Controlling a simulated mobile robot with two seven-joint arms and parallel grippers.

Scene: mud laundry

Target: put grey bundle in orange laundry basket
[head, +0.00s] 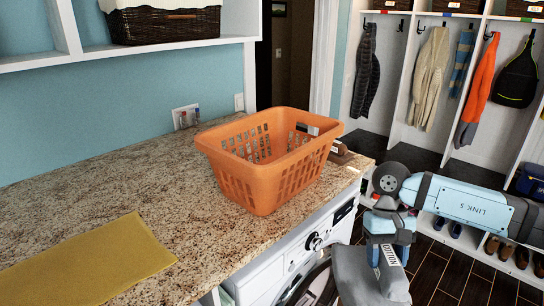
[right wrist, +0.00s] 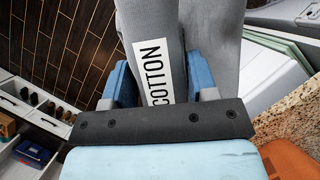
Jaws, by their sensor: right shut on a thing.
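The grey bundle (head: 362,278) hangs upright below my right gripper (head: 388,238), in front of the washing machine and below counter height. In the right wrist view the bundle (right wrist: 215,40) sits between the two blue fingers, with a white label reading COTTON facing the camera. My right gripper (right wrist: 162,88) is shut on its upper part. The bundle's lower end is cut off in the head view. The orange laundry basket (head: 262,195) stands upright on the counter, left of and above the bundle, apart from it. Its inside looks empty where visible. My left gripper is out of view.
The granite counter (head: 100,195) carries a folded yellow cloth (head: 90,262) at the front left and a small brown item (head: 343,153) behind the basket. The washing machine (head: 290,272) is under the counter's edge. Cubbies with hanging coats (head: 430,75) and shoes stand at right.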

